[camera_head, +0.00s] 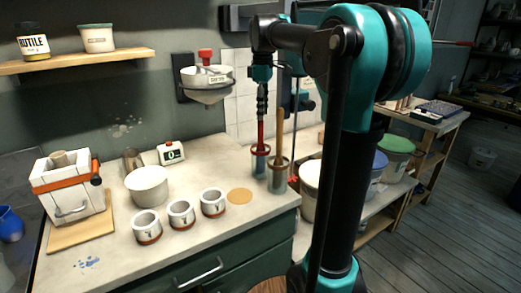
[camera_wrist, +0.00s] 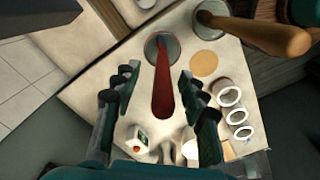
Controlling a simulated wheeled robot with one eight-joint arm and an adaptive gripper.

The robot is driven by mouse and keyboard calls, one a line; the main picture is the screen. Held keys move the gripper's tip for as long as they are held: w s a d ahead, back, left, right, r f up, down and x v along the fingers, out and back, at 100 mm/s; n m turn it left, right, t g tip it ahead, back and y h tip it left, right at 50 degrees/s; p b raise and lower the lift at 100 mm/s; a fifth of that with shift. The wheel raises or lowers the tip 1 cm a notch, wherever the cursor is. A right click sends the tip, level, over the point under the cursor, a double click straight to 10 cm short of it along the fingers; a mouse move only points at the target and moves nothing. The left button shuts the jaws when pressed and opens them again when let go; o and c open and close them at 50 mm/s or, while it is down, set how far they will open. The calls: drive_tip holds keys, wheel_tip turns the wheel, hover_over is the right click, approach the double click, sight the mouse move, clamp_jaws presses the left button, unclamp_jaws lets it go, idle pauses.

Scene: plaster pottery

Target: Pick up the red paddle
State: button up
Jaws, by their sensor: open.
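The red paddle (camera_head: 260,134) stands upright, its lower end in a grey holder (camera_head: 260,163) at the right end of the counter. In the wrist view the red paddle (camera_wrist: 163,90) rises toward the camera between my fingers, its foot in the round holder (camera_wrist: 153,46). My gripper (camera_head: 262,104) is above the paddle, pointing down. In the wrist view my gripper (camera_wrist: 160,72) is open, one finger on each side of the paddle. I see gaps between it and both fingers. The paddle's top is partly hidden by the gripper in the head view.
A wooden-handled tool (camera_head: 279,130) stands in a second holder (camera_head: 278,179) just right of the paddle; it is close in the wrist view (camera_wrist: 265,36). Three white cups (camera_head: 213,202), a tan disc (camera_head: 239,196), a white bowl (camera_head: 147,186) and a scale (camera_head: 171,152) are on the counter.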

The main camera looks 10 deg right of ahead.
hover_over(261, 143)
drive_tip(key=w, duration=0.1)
drive_tip(key=shift+f, duration=2.8)
clamp_jaws()
